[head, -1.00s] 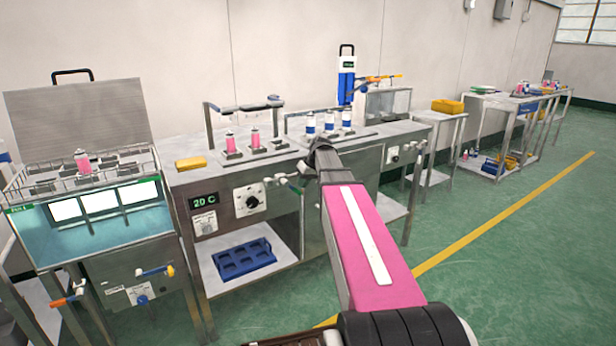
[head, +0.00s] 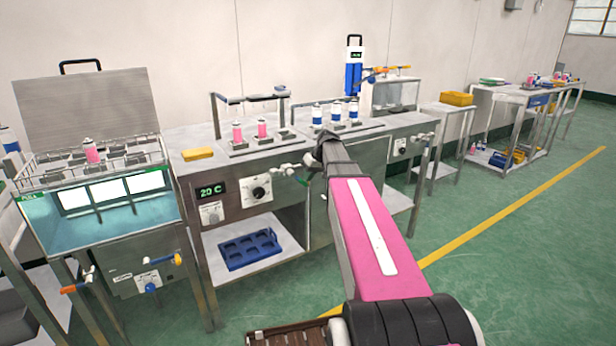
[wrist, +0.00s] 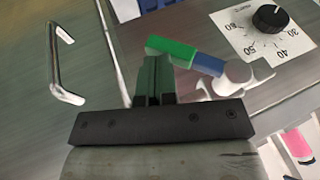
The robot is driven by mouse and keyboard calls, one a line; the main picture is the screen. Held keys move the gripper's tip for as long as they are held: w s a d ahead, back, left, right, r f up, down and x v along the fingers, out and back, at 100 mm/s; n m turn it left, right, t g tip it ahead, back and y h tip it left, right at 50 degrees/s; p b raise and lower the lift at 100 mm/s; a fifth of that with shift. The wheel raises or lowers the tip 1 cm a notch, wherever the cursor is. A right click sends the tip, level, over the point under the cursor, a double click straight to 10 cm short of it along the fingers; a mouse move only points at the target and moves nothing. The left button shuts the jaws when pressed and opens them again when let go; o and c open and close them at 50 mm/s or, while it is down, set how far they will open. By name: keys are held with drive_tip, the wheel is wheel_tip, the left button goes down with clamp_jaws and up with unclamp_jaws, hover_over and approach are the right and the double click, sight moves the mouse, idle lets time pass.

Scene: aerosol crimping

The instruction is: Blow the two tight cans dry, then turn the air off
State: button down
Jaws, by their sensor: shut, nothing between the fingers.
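Two pink cans with white tops stand on the bench rack, a left can (head: 237,132) and a right can (head: 262,129), under a dark overhead bar (head: 252,97). Below them, on the bench front, is a pale valve (head: 288,168). In the wrist view it shows as a white body (wrist: 236,76) with a green and blue handle (wrist: 208,63). My gripper (wrist: 153,62) is shut and empty, its fingertips just by the green end of the handle. I cannot tell whether they touch it.
A water bath (head: 105,210) with one pink can (head: 92,151) on its rack stands at left. A yellow sponge (head: 198,154), several blue-and-white cans (head: 336,112), a dial (head: 258,190) and a blue crate (head: 248,250) are nearby. A metal pull handle (wrist: 57,65) projects close to my gripper.

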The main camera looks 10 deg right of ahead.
sight(304, 184)
drive_tip(key=shift+f, duration=0.15)
drive_tip(key=y, duration=0.1)
drive_tip(key=f+g+y, duration=0.1)
drive_tip(key=y, duration=0.1)
drive_tip(key=shift+a+f+m+y, duration=0.15)
drive_tip(key=shift+m+y, duration=0.15)
drive_tip(key=shift+m, duration=0.1)
drive_tip(key=y, duration=0.1)
drive_tip(key=a+f+y, duration=0.1)
drive_tip(key=shift+s+f+y, duration=0.1)
drive_tip(key=shift+s+y, duration=0.1)
drive_tip(key=shift+y, duration=0.1)
drive_tip(key=shift+s+a+f+g, duration=0.3)
drive_tip(key=shift+a+f, duration=0.2)
drive_tip(key=shift+a, duration=0.3)
drive_tip(key=shift+w, duration=0.1)
